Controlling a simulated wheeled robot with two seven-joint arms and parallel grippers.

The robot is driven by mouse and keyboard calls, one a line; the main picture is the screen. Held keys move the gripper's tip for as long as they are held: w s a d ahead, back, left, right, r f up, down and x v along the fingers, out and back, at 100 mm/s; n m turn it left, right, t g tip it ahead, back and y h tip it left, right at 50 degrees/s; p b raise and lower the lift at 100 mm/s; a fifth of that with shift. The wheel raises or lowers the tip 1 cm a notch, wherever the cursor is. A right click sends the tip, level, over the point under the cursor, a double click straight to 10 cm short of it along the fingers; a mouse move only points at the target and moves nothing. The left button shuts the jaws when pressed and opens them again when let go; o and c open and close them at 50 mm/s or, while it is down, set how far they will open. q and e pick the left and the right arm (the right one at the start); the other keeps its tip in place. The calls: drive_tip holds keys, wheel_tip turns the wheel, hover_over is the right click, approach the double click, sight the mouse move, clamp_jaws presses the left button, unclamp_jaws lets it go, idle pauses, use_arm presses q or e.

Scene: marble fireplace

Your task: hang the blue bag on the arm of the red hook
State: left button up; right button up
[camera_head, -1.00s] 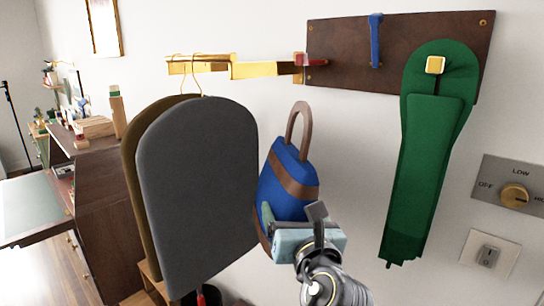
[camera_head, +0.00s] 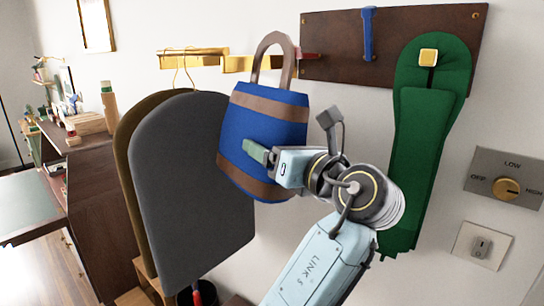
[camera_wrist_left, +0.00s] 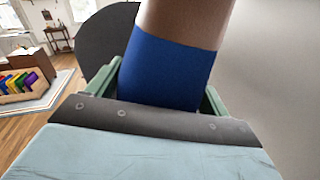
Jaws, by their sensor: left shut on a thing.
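The blue bag (camera_head: 262,122) has brown bands and a brown loop handle (camera_head: 272,50). My left gripper (camera_head: 256,152) is shut on the bag's body and holds it up in the air. In the left wrist view the bag (camera_wrist_left: 163,72) lies between the two green fingers. The red hook (camera_head: 309,56) is at the left end of a dark wooden board (camera_head: 430,45) on the wall. The handle's upper loop shows beside the red hook, to its left in the picture, and partly hides the golden arm behind. I cannot tell their distance in depth. My right gripper is not in view.
A golden arm (camera_head: 190,60) carries a grey cover (camera_head: 195,180) and a brown one left of the bag. A blue hook (camera_head: 368,35) and a green cover (camera_head: 425,140) on a yellow hook are to the right. A dial panel (camera_head: 503,180) is lower right.

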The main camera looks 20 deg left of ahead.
use_arm(q)
drive_tip(key=shift+w+d+f+b, duration=0.1)
drive_tip(key=shift+w+d+b, duration=0.15)
drive_tip(key=shift+w+b, duration=0.25)
drive_tip(key=shift+w+d+f+b, duration=0.1)
drive_tip(key=shift+w+d+b, duration=0.2)
drive_tip(key=shift+w, duration=0.45)
drive_tip(key=shift+w+d+b, duration=0.15)
drive_tip(key=shift+w+b, duration=0.3)
drive_tip(key=shift+w, duration=0.15)
drive_tip(key=w+d+f, duration=0.1)
drive_tip(key=w+d, duration=0.1)
drive_tip(key=w, duration=0.3)
drive_tip(key=shift+w+f+p, duration=0.2)
drive_tip(key=shift+w+p, duration=0.1)
drive_tip(key=shift+p, duration=0.15)
drive_tip(key=o, duration=1.3)
drive_tip(key=shift+f, duration=0.15)
